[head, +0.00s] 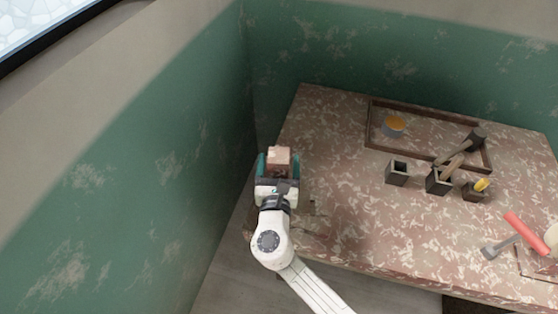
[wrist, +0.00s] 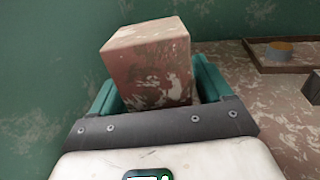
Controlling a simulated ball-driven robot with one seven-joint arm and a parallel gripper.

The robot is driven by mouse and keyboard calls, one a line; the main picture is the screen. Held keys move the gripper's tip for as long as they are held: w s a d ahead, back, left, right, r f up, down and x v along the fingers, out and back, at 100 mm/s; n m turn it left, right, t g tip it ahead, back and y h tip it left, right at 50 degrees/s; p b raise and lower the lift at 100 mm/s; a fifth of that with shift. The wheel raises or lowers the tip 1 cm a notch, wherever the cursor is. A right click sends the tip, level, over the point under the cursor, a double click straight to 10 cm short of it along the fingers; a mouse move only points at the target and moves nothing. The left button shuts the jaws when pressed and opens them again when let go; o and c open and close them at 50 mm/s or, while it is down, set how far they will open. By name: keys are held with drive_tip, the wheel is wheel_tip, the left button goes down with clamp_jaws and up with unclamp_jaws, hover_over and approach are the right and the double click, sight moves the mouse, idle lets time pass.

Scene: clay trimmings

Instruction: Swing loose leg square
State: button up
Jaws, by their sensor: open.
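A block-shaped piece (head: 279,156) with the same mottled pink-brown and cream surface as the table (head: 330,200) stands at the table's left edge. It may be the loose leg, but I cannot tell how it joins the table. My gripper (head: 279,166) is open, with one teal finger on each side of the block.
A low brown-rimmed tray (head: 369,125) lies at the back, with an orange-topped grey pot (head: 394,127) inside. Small dark square holders (head: 397,173) stand in front, some with tools. A green wall (head: 190,160) is close on the left.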

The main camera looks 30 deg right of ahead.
drive_tip(key=shift+w+d, duration=0.2)
drive_tip(key=shift+w, duration=0.05)
drive_tip(key=shift+c, duration=0.3)
